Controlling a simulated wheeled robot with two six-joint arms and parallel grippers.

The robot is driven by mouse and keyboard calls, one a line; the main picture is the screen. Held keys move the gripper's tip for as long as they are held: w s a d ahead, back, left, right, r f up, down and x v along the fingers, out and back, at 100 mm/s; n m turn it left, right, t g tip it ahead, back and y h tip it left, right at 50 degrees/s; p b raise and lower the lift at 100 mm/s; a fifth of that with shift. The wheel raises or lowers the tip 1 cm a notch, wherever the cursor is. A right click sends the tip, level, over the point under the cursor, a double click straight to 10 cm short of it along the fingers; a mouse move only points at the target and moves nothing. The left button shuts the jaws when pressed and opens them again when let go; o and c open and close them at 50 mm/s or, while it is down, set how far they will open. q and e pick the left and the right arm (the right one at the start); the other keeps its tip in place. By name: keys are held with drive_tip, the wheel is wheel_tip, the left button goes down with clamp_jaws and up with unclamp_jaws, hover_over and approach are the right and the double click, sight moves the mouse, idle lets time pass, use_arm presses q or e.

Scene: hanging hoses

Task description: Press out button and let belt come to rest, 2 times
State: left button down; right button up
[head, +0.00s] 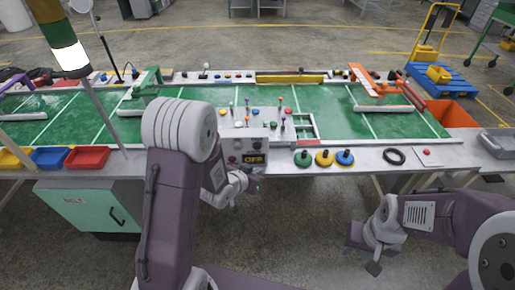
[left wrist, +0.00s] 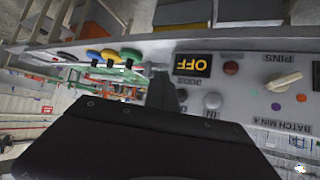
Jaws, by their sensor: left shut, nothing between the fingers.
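The control panel (head: 247,150) is a grey box at the front edge of the belt table. Its display (left wrist: 193,65) reads OFF, upside down in the left wrist view. A pale round button (left wrist: 212,101) sits by the label IN, with a reddish button (left wrist: 231,68) near it. My left gripper (head: 254,185) is shut and empty, just in front of and below the panel. Its dark tip also shows in the left wrist view (left wrist: 163,92), over part of the panel face; I cannot tell whether it touches. No out button is clearly readable. My right gripper (head: 364,255) is open, low and away from the table.
The green belt (head: 390,124) runs along the table. Green, yellow and blue round pieces (head: 325,158) and a black ring (head: 395,155) lie right of the panel. Red, blue and yellow bins (head: 88,157) stand at left. An orange bin (head: 452,112) stands at right.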

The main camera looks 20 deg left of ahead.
use_arm(q)
drive_tip(key=w+a+p, duration=0.1)
drive_tip(key=w+a, duration=0.1)
drive_tip(key=w, duration=0.5)
drive_tip(key=shift+w+p, duration=0.25)
drive_tip(key=shift+p, duration=0.1)
drive_tip(key=shift+w+a, duration=0.1)
idle(1.6)
drive_tip(key=shift+w+a, duration=0.1)
drive_tip(key=shift+w, duration=0.2)
drive_tip(key=shift+w+a+p, duration=0.1)
drive_tip(key=shift+w+p, duration=0.2)
drive_tip(key=shift+w, duration=0.15)
idle(0.8)
drive_tip(key=shift+s, duration=0.1)
drive_tip(key=shift+s+d, duration=0.25)
drive_tip(key=shift+s, duration=0.5)
drive_tip(key=shift+s+d+b, duration=0.25)
drive_tip(key=shift+s+b, duration=0.05)
drive_tip(key=shift+s, duration=0.5)
drive_tip(key=shift+s+d+b, duration=0.2)
drive_tip(key=shift+s+b, duration=0.05)
drive_tip(key=shift+s, duration=0.55)
drive_tip(key=shift+s+d+b, duration=0.25)
drive_tip(key=shift+s+b, duration=0.05)
drive_tip(key=shift+s, duration=0.5)
idle(0.5)
